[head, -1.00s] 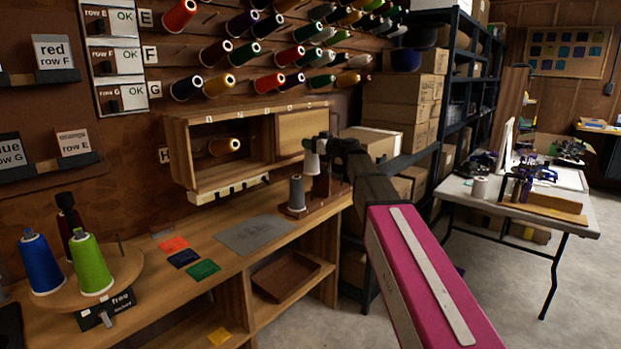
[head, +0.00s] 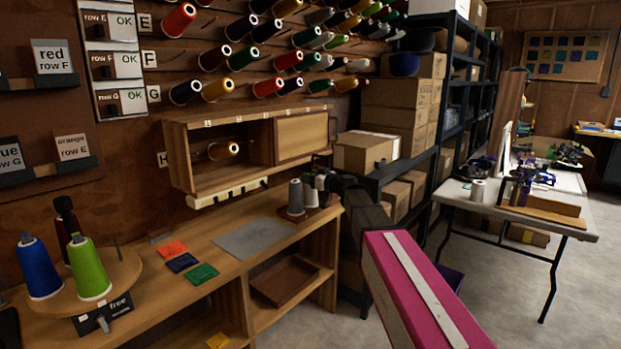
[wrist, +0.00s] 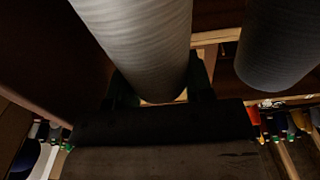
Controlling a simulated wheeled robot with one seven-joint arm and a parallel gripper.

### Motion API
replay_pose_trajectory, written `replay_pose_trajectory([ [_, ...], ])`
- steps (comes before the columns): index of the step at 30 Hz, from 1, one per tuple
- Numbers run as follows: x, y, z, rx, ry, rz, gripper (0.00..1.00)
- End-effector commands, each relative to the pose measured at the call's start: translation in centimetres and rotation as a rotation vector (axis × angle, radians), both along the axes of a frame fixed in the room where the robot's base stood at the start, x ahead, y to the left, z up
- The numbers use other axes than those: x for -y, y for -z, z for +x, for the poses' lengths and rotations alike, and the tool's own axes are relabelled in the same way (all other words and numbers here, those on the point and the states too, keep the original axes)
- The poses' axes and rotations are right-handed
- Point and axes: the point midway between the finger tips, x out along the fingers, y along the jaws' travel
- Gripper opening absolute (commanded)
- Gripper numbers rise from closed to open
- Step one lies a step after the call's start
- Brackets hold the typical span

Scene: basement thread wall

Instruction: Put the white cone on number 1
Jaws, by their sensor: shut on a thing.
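My gripper (head: 319,181) is low over the right end of the workbench, shut on the white cone (head: 310,193). The white cone is upright just right of a grey cone (head: 296,197), at the small dark wooden stand (head: 289,215). Whether its base touches the stand cannot be told. In the wrist view the white cone (wrist: 140,40) fills the space between my fingers (wrist: 160,92), and the dark grey cone (wrist: 282,42) stands apart to its right.
A grey mat (head: 253,238) and coloured swatches (head: 182,262) lie on the bench. A turntable (head: 118,275) holds blue and green cones at left. Boxes (head: 366,152) stand right of my gripper.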

Motion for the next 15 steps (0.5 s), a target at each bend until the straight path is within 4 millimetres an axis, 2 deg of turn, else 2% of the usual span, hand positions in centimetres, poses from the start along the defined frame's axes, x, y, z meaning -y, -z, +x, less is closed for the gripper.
replay_pose_trajectory([
  [9, 0.0, 0.24, 0.0, -0.001, 0.0, 0.001, 0.07],
  [10, 0.0, 0.21, 0.0, 0.0, 0.0, 0.0, 0.57],
  [12, 0.0, 0.19, 0.0, 0.0, 0.0, 0.0, 0.73],
  [15, 0.0, 0.19, 0.0, 0.0, 0.0, 0.0, 0.73],
])
